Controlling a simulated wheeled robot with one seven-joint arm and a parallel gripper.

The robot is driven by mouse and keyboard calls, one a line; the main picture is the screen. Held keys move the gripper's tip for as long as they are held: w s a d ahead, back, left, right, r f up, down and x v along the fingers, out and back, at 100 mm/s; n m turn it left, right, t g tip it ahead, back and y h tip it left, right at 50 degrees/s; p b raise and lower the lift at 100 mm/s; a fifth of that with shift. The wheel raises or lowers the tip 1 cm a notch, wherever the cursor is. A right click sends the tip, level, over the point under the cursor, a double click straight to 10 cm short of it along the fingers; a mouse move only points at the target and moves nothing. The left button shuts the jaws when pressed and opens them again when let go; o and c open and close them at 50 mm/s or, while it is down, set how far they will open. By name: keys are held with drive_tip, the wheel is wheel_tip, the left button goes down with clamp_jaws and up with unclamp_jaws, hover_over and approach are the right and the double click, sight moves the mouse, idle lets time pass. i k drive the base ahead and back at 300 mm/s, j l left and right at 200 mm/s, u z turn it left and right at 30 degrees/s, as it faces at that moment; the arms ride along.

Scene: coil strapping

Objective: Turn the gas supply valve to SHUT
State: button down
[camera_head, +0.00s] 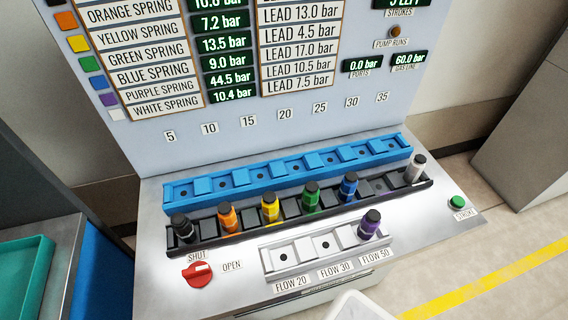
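The gas supply valve (197,274) is a red round knob with a raised bar, at the front left of the grey bench top. The SHUT label (197,255) is just behind it and the OPEN label (232,265) is to its right. The bar seems to lie roughly left to right, one end towards OPEN; a small pale mark shows on it, but its exact pointing is hard to tell. The gasline display (409,61) reads 60.0 bar. My gripper is not in view.
A black rack (335,204) of several coloured cylinders stands behind the valve, with a blue slotted rail (290,168) farther back. A white flow rack (296,257) holding a purple-banded cylinder (370,225) is to the right. A green STROKE button (457,202) is at far right.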

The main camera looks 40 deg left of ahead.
sight(199, 273)
drive_tip(key=l+u, duration=0.2)
drive_tip(key=u, duration=2.2)
drive_tip(key=k, duration=0.35)
drive_tip(key=l+u, duration=0.05)
